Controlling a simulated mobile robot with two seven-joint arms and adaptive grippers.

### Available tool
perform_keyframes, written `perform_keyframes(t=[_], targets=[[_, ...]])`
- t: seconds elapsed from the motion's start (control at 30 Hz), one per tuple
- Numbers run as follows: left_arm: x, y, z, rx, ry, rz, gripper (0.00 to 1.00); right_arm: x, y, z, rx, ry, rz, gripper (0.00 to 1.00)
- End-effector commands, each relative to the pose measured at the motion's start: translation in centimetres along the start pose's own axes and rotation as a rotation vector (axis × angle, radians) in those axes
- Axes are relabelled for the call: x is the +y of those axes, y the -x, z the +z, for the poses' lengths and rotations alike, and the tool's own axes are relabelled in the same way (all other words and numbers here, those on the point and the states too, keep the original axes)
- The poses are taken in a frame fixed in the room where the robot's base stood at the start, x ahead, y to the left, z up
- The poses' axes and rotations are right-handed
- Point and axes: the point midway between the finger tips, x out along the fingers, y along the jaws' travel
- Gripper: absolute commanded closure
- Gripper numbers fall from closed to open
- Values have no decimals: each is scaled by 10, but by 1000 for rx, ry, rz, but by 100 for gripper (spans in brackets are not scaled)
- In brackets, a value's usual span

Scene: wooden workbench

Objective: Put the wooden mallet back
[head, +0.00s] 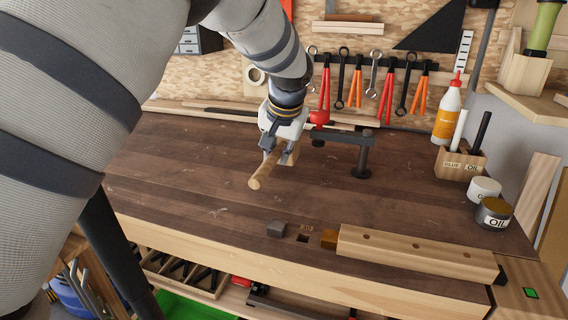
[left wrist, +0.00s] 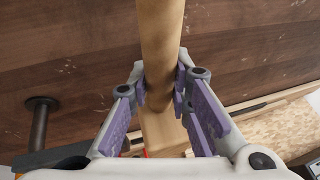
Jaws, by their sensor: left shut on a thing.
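The wooden mallet has a light round handle (head: 264,170) that points toward the front of the workbench (head: 190,160). My left gripper (head: 279,147) is shut on this handle, above the rear half of the bench. In the left wrist view the handle (left wrist: 160,40) runs from the top edge down between the purple finger pads of the left gripper (left wrist: 161,85). A block-shaped pale wooden part, the mallet head (left wrist: 163,131), shows beyond the fingers. In the head view the gripper hides part of the mallet. My right gripper is not in view.
A black clamp (head: 345,137) with a red part stands just right of the gripper. Pliers and wrenches (head: 373,75) hang on the back wall. A glue bottle (head: 447,110) and an oil jar (head: 494,213) stand at right. A long wooden vise jaw (head: 415,252) lies along the front.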

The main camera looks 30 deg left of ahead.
Motion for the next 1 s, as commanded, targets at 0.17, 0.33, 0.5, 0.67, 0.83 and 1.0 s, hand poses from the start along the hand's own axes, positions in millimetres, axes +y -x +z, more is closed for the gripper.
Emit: perform_keyframes(t=[0.17,0.33,0.5,0.67,0.83,1.0], targets=[[8,-23,11,-2,-3,0,100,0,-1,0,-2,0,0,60],[8,-22,11,-1,-2,0,100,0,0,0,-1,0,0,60],[9,-26,14,-5,-2,0,77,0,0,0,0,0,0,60],[9,-26,14,-5,-2,0,62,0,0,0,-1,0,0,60],[9,-26,14,-5,-2,0,62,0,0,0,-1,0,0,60],[7,-3,10,1,-1,2,62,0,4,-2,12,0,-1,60]])
